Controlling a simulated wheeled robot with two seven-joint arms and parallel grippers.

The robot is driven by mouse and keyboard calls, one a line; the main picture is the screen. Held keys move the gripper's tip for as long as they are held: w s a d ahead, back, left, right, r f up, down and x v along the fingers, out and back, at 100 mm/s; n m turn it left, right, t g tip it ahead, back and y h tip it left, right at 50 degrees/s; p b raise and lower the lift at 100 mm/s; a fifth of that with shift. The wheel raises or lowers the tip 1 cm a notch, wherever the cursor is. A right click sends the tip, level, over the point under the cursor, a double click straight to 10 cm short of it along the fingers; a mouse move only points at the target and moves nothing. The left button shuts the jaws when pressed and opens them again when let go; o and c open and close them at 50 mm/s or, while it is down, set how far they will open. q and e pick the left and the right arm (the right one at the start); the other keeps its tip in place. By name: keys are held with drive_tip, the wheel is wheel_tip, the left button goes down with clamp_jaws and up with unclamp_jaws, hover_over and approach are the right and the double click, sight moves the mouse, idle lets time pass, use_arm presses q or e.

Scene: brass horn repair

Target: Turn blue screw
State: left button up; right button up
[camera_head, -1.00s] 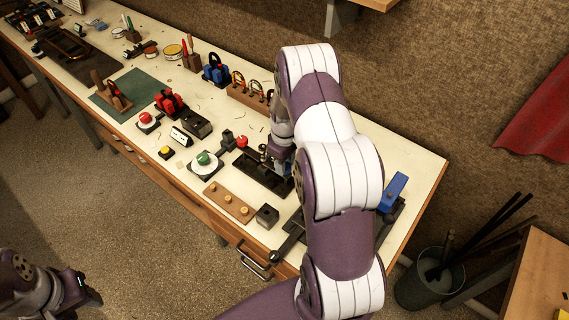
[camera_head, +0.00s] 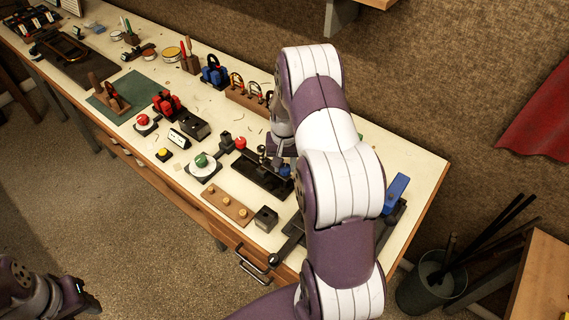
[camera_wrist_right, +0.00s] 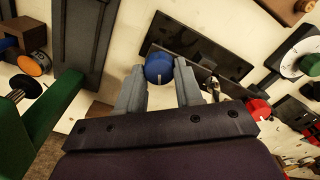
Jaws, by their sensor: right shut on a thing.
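The blue screw (camera_wrist_right: 158,68) has a round blue head with a pale line on it. It sits at one end of a dark tray-like fixture (camera_wrist_right: 193,42). My right gripper (camera_wrist_right: 160,78) is shut on the blue head, one grey finger on each side. In the head view the blue head (camera_head: 285,170) shows just below my right gripper (camera_head: 283,160), which my arm partly covers. My left gripper (camera_head: 88,300) is at the lower left, away from the bench; its fingers do not show clearly.
A red ball-topped knob (camera_head: 240,143) and a green knob on a white dial (camera_head: 203,160) stand left of the fixture. A wooden strip with brass knobs (camera_head: 228,208) and a small black block (camera_head: 266,217) lie nearer the front edge. A blue-handled tool (camera_head: 396,190) is at the right.

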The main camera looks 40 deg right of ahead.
sight(285, 167)
drive_tip(key=m, duration=0.6)
drive_tip(key=shift+s+m+b, duration=0.1)
drive_tip(key=shift+m+b, duration=0.2)
drive_tip(key=shift+b, duration=0.05)
drive_tip(key=m, duration=0.6)
drive_tip(key=shift+m, duration=0.3)
drive_tip(key=o, duration=1)
drive_tip(key=shift+o, duration=0.2)
wheel_tip(285, 167, up, 13)
drive_tip(key=b, duration=0.2)
drive_tip(key=shift+f+b, duration=0.15)
drive_tip(key=shift+b, duration=0.25)
